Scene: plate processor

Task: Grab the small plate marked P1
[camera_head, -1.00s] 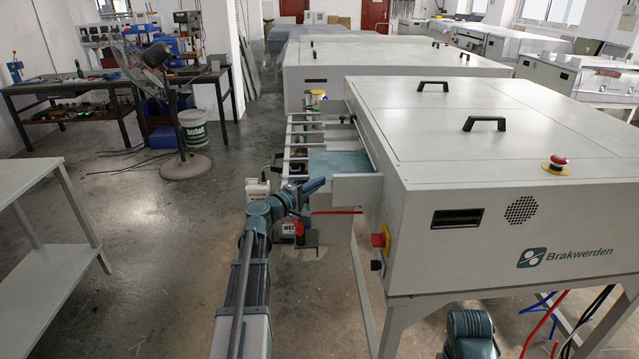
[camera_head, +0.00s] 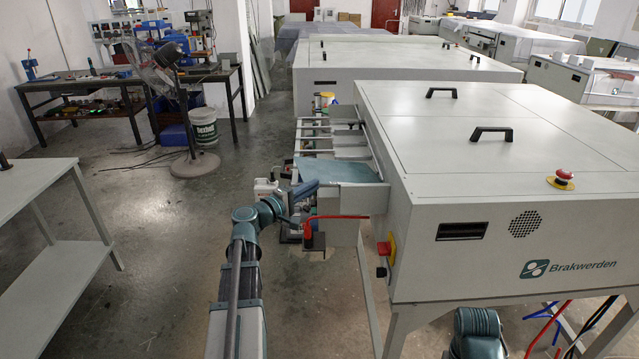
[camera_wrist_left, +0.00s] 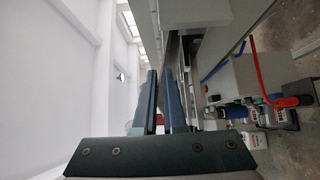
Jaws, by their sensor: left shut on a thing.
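A small blue-grey plate (camera_head: 345,171) shows in the head view at the near end of the machine's feed rails, over the near end bar. It looks slightly tilted, and no P1 mark is legible on it. My left gripper (camera_head: 306,188) reaches the plate's near-left corner and is shut on it. The left wrist view shows the two blue fingers (camera_wrist_left: 160,100) nearly parallel; the plate is hard to make out there. My right gripper is out of view; only a part of my right arm shows at the bottom.
The white machine (camera_head: 470,150) with black handles and a red stop button (camera_head: 565,174) stands right of the plate. A red hose (camera_head: 335,218) and bottles (camera_head: 264,187) are below the gripper. A grey table (camera_head: 55,190) stands left, with open floor between.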

